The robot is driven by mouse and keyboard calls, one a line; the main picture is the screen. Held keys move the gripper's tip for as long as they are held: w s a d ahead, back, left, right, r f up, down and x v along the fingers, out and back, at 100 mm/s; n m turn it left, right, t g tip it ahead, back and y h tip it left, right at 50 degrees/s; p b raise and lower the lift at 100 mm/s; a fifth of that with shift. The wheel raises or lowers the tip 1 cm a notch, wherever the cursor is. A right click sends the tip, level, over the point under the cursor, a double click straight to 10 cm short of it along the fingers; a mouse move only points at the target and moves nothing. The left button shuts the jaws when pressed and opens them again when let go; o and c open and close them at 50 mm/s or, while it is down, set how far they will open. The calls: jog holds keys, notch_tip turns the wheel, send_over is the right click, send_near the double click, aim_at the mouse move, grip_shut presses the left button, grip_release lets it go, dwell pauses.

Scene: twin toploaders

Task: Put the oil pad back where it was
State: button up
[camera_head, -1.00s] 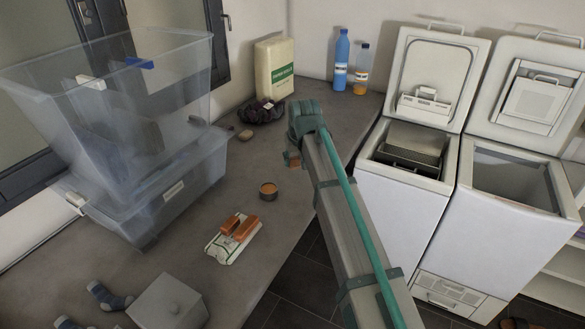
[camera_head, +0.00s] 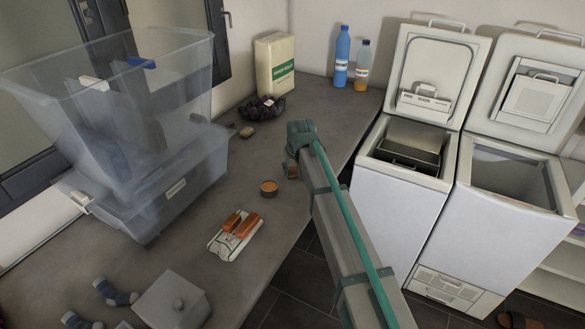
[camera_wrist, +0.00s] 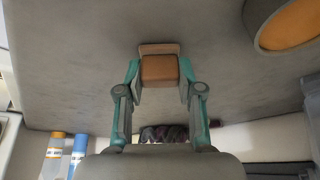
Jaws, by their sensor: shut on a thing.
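My gripper (camera_wrist: 160,80) is shut on a small orange-brown block (camera_wrist: 159,68), which seems to be the oil pad. In the head view the block (camera_head: 291,170) shows as a small brown piece below the end of my arm, mostly hidden by it. The fingers press on its two sides. It is over the grey worktop, near the right edge; I cannot tell its exact height. A round tin with an orange top (camera_head: 268,188) stands just left of and nearer than the block; it also shows at the upper right of the wrist view (camera_wrist: 292,25).
Orange bars on a white packet (camera_head: 235,236) lie nearer on the worktop (camera_head: 210,205). Clear stacked bins (camera_head: 160,190) stand left. Two open toploaders (camera_head: 405,155) stand right.

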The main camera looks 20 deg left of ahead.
jog(key=shift+f, duration=0.2)
jog(key=o, duration=1)
jog(key=shift+r, duration=0.15)
jog(key=b+v, duration=0.2)
jog(key=v, duration=1)
jog(key=shift+r, duration=0.1)
